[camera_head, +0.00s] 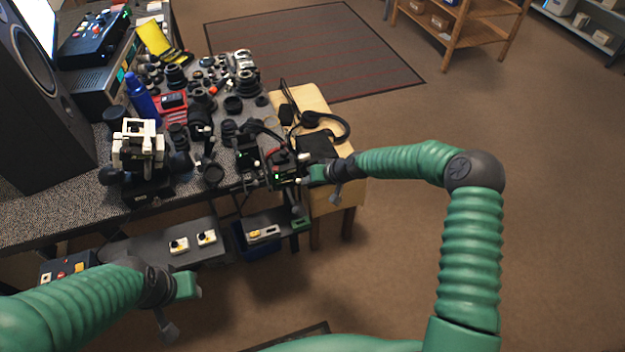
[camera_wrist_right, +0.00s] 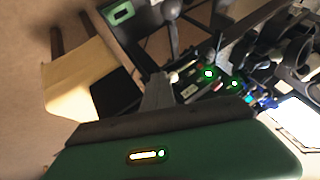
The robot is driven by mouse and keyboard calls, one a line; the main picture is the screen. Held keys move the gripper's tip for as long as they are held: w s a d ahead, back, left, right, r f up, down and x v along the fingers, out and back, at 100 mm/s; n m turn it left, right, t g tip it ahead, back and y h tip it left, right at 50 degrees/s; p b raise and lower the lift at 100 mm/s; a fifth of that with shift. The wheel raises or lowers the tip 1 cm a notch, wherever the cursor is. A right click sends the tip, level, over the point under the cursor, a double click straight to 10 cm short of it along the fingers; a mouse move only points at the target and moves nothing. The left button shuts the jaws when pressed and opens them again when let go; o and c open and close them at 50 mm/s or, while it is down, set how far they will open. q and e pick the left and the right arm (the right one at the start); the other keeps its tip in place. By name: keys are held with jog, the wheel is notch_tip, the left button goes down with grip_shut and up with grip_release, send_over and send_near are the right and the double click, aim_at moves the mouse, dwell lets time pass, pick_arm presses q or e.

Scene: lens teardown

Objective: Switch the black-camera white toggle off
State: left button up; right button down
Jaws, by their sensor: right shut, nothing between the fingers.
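The black camera (camera_head: 281,169) stands at the table's right end, with a green light and a red part on top. It also shows in the right wrist view (camera_wrist_right: 203,88), where its green light is bright. A small pale stick (camera_wrist_right: 183,72), which looks like the white toggle, juts from its near side; its position is unclear. My right gripper (camera_head: 337,193) is shut and empty, just right of the camera. Its grey fingers (camera_wrist_right: 157,92) end close to the pale stick; contact cannot be told. My left gripper (camera_head: 168,326) hangs at lower left, away from the table; its opening is unclear.
Lenses crowd the table (camera_head: 52,208). A white camera (camera_head: 138,145) and a blue bottle (camera_head: 141,98) stand left. A wooden stool (camera_head: 303,97) with headphones (camera_head: 330,125) adjoins on the right. A lower shelf (camera_head: 135,247) holds small switch boxes. Floor at right is clear.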

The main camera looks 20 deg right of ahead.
jog(key=m+h, duration=0.1)
jog(key=m, duration=0.1)
jog(key=a+m+t+h+p, duration=0.1)
jog(key=m, duration=0.1)
jog(key=m+h+p, duration=0.1)
jog(key=shift+a+m+t+h, duration=0.3)
jog(key=shift+m, duration=0.1)
dwell(0.4)
jog(key=shift+f, duration=0.1)
